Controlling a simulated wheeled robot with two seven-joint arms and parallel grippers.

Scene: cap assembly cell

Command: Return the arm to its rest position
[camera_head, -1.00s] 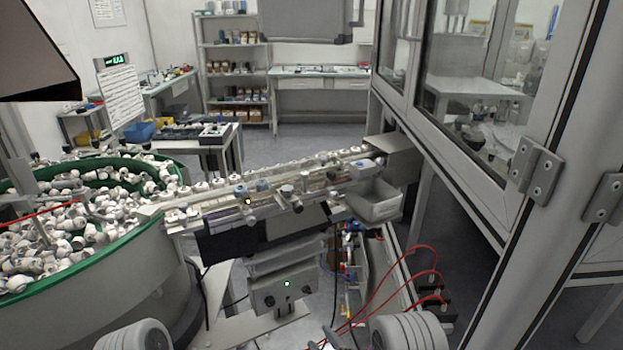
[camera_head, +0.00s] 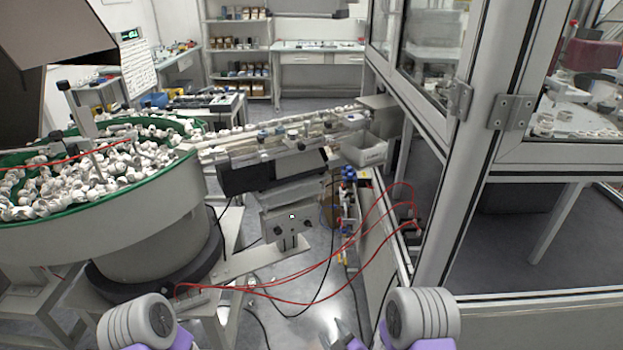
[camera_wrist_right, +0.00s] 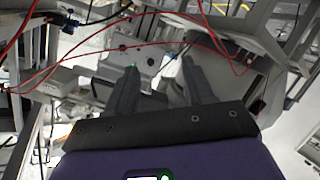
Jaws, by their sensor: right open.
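My right arm (camera_head: 420,318) is low at the bottom right of centre in the head view, with its grey and purple links cut by the frame edge. The fingers of my right gripper (camera_head: 345,332) show just left of it at the bottom edge. In the right wrist view the right gripper (camera_wrist_right: 160,68) has its two dark fingers apart, with nothing between them. My left arm (camera_head: 140,322) shows at the bottom left; its gripper is out of the picture.
A green-rimmed bowl (camera_head: 110,240) full of white caps stands at left. Red hoses (camera_head: 330,255) cross the space before my arms. A framed glass enclosure (camera_head: 455,160) stands at right.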

